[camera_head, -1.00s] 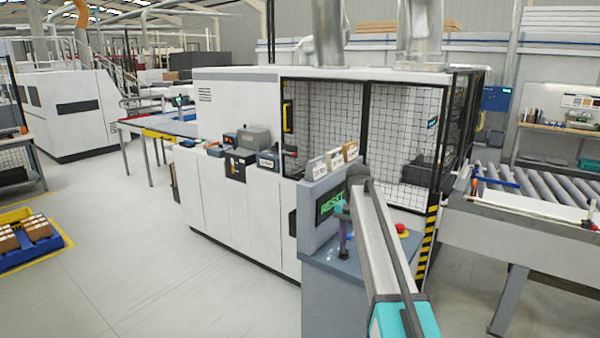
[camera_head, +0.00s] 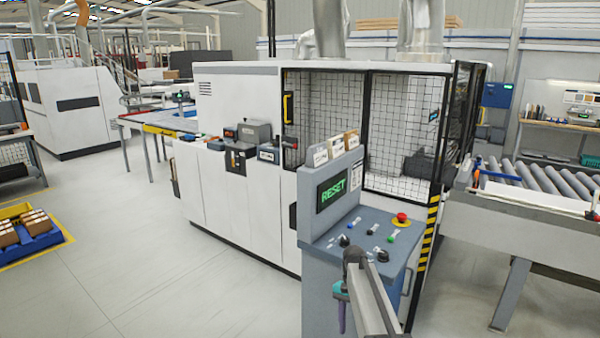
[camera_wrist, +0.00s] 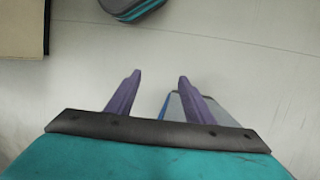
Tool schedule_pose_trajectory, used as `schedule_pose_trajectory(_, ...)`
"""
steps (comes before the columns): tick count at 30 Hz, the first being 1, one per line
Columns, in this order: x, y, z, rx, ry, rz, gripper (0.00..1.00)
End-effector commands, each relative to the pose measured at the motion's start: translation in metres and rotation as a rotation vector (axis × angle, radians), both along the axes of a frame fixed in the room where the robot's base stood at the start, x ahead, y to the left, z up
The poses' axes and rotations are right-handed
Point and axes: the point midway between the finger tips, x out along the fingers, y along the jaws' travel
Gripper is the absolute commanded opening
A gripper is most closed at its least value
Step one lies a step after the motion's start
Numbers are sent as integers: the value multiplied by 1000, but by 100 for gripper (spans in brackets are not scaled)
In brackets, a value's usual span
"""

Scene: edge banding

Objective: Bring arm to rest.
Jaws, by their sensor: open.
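My arm reaches up from the bottom of the head view, in front of the grey control console (camera_head: 330,245). My gripper (camera_head: 342,318) hangs downward at the arm's end, at the console's front side. In the wrist view my gripper (camera_wrist: 158,78) shows two purple fingers spread apart with nothing between them. They point over pale floor. The console's green-lettered screen (camera_head: 332,192) reads RESET. Its sloped panel carries several knobs and buttons and a red emergency button (camera_head: 401,217).
A large white machine (camera_head: 235,195) with a mesh enclosure (camera_head: 405,125) stands behind the console. A roller conveyor (camera_head: 545,180) is at the right. A blue tray of boxes (camera_head: 32,232) lies at the left. The floor (camera_head: 150,290) between is clear.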

Motion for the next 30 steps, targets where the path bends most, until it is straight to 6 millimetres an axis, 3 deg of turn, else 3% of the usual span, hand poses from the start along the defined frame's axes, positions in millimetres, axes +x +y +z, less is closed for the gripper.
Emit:
schedule_pose_trajectory(1,-15,0,-23,1,19,4,48)
schedule_pose_trajectory(3,-31,0,-46,3,41,9,48)
schedule_pose_trajectory(15,-132,0,-167,24,152,56,48)
schedule_pose_trajectory(30,-278,0,-280,77,259,156,48)
